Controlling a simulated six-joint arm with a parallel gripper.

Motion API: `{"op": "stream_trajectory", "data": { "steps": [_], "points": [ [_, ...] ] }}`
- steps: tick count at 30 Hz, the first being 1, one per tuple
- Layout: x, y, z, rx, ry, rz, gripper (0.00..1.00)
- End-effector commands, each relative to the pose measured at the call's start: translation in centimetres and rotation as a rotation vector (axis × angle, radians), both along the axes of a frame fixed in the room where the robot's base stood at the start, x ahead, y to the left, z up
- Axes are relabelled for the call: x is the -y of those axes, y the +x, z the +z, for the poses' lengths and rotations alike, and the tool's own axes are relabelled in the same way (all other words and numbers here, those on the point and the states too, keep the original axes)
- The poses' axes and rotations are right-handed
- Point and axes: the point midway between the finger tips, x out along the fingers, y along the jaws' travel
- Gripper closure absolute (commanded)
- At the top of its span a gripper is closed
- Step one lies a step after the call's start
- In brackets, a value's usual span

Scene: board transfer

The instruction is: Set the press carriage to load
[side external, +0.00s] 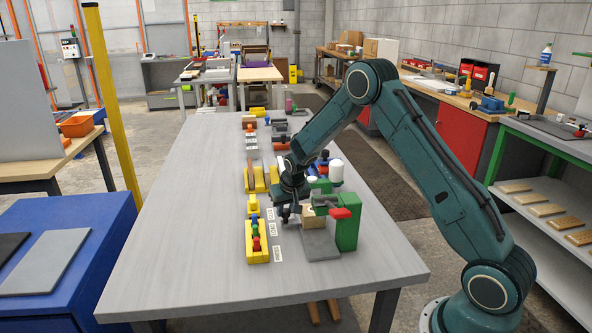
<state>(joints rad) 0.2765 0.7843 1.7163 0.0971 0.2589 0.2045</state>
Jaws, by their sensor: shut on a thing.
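My gripper (290,214) points down at the left side of the carriage, next to the wooden block. Its jaws are shut on a small part there, apparently the carriage's handle, which the fingers mostly hide. Small white labels (272,228) lie on the table left of the carriage; their words are too small to read.
A yellow holder (257,252) with red, green and blue pieces stands just left of the labels. More yellow fixtures (255,181) and a white-topped bottle (336,171) stand behind my gripper. The table's left side (185,230) is clear.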

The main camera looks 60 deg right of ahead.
Motion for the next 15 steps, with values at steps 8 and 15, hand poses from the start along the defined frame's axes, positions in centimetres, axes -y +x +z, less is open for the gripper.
{"op": "stream_trajectory", "data": {
  "steps": [8,15],
  "points": [
    [-0.18,0.02,0.10,0.003,0.002,0.003,1.00],
    [-0.11,0.00,0.08,0.002,0.000,0.002,0.52]
  ]
}}
